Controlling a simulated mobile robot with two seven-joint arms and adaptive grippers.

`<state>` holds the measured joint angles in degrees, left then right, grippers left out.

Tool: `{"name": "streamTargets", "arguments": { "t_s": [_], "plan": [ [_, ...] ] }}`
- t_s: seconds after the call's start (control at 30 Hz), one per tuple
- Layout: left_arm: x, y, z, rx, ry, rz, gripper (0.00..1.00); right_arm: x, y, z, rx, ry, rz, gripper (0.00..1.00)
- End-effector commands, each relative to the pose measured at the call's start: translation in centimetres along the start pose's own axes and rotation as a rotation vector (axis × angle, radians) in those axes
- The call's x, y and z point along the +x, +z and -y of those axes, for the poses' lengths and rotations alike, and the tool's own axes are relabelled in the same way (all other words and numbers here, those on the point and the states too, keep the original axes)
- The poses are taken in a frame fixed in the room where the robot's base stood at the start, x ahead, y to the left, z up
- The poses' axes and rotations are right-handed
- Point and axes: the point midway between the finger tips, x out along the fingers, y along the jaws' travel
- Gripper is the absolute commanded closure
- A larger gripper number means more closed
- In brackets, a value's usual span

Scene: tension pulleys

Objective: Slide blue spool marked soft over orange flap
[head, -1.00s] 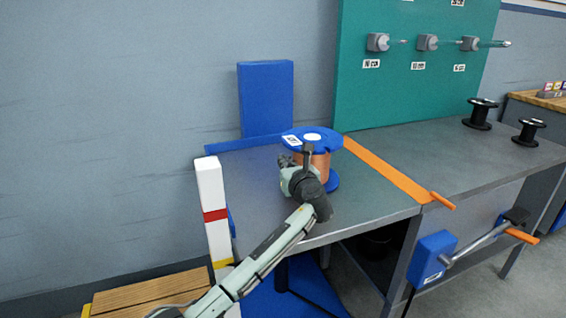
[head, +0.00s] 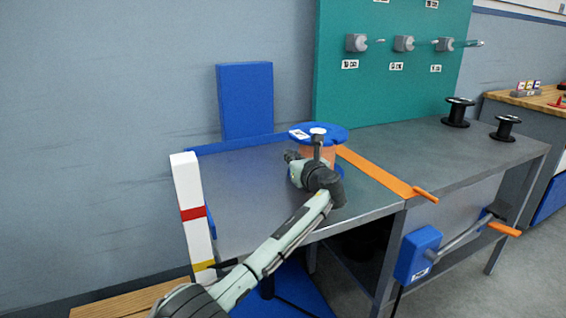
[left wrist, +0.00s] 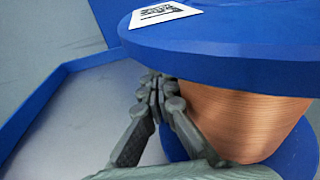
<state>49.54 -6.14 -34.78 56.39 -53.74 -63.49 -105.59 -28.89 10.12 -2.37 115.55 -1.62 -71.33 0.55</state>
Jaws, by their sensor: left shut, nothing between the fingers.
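The blue spool (head: 335,133) has blue flanges and a copper-coloured winding, and stands upright on the grey table. A white label lies on its top flange; its text is too small to read. The spool also fills much of the left wrist view (left wrist: 240,40). The orange flap (head: 378,175) is a flat strip across the table, and the spool's top flange overlaps its far end in the head view. My left gripper (left wrist: 153,95) is shut and empty, its fingertips beside the winding under the top flange. I cannot tell whether they touch. My right gripper is not in view.
A blue rail (head: 235,145) and upright blue panel (head: 246,100) bound the table's back left. A white post (head: 193,215) stands at the left corner. Two black spools (head: 458,112) stand farther right. The table beyond the flap is mostly clear. A blue box (head: 418,255) hangs at the front.

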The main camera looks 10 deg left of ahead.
Motion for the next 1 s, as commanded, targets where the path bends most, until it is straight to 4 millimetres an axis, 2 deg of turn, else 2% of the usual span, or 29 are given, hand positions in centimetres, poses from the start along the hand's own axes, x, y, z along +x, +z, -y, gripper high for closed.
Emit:
{"name": "streamTargets", "arguments": {
  "t_s": [0.1, 0.47, 1.0],
  "plan": [
    [-0.1, -0.1, 0.8, 0.000, -0.005, 0.000, 1.00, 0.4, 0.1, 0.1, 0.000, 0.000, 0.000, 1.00],
    [0.0, 0.0, 0.9, 0.000, -0.005, 0.000, 1.00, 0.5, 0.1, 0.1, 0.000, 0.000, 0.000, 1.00],
    [0.4, -0.3, 4.9, 0.000, -0.005, 0.000, 1.00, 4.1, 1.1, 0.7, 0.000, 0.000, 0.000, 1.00]
  ]
}}
